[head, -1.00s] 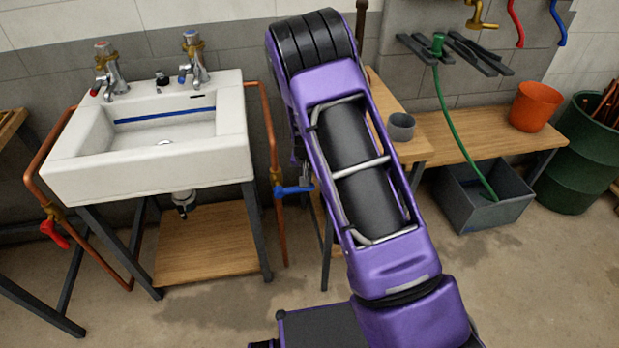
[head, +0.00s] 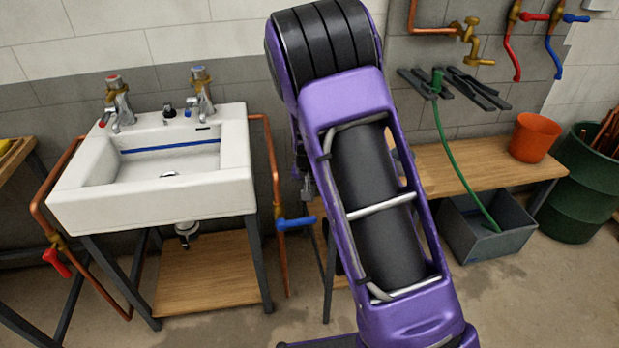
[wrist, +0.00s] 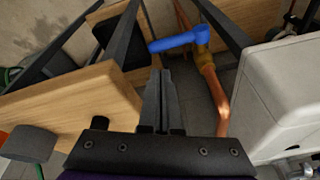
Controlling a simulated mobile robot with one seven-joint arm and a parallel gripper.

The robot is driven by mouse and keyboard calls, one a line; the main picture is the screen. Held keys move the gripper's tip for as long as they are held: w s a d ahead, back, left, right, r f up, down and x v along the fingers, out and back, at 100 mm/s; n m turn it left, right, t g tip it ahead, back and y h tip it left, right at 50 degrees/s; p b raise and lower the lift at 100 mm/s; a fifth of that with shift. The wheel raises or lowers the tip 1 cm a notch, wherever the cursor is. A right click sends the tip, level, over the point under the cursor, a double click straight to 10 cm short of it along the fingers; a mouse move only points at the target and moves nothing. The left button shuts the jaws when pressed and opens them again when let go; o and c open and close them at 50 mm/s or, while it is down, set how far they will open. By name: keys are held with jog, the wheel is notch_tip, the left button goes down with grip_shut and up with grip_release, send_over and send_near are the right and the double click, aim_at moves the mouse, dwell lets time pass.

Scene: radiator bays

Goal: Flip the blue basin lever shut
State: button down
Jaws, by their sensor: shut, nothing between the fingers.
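The blue basin lever (head: 296,223) is on a brass valve on the copper pipe at the right side of the white basin (head: 150,200). In the head view it points sideways to the right, across the upright pipe. In the wrist view the blue lever (wrist: 180,41) lies beyond my fingertips, pointing left from the brass valve (wrist: 206,57). My gripper (wrist: 157,75) is shut and empty, its tips apart from the lever in the picture. In the head view my purple arm hides the gripper.
A red lever (head: 57,262) is on the left pipe. A wooden bench (head: 450,160) with an orange bucket (head: 534,137) stands at right, above a grey tub (head: 490,228). In the wrist view, dark table legs (wrist: 225,25) and a wooden top (wrist: 70,105) flank the lever.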

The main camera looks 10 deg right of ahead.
jog(key=v, duration=0.7)
jog(key=shift+p, duration=0.45)
jog(key=shift+r, duration=0.15)
